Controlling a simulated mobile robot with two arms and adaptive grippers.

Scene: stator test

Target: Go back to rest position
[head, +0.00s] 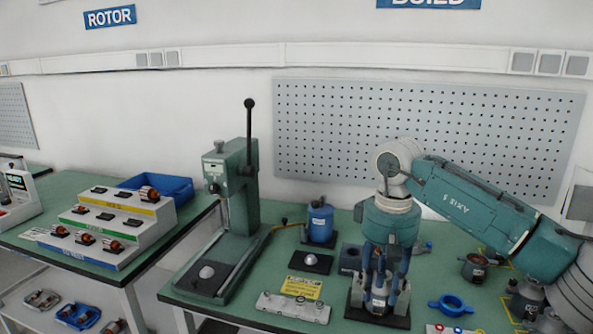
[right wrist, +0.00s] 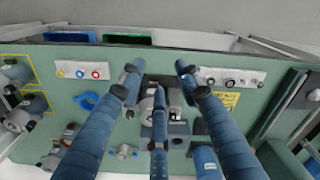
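My right gripper (head: 381,272) points down over a grey cylindrical part (head: 378,303) on a black base plate (head: 402,321) on the green bench (head: 330,258). In the right wrist view, the gripper's three blue fingers (right wrist: 156,80) are spread apart with nothing clamped between them. The cylindrical part (right wrist: 146,106) shows below and between them; the fingers partly hide it, and I cannot tell whether any finger touches it. My left gripper is not in view.
A green lever press (head: 237,200) stands left of the gripper. Near it are a blue canister (head: 320,222), a grey strip (head: 292,306) with a yellow label and a blue ring (head: 450,306). Another table with a stepped rack (head: 115,225) is at left.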

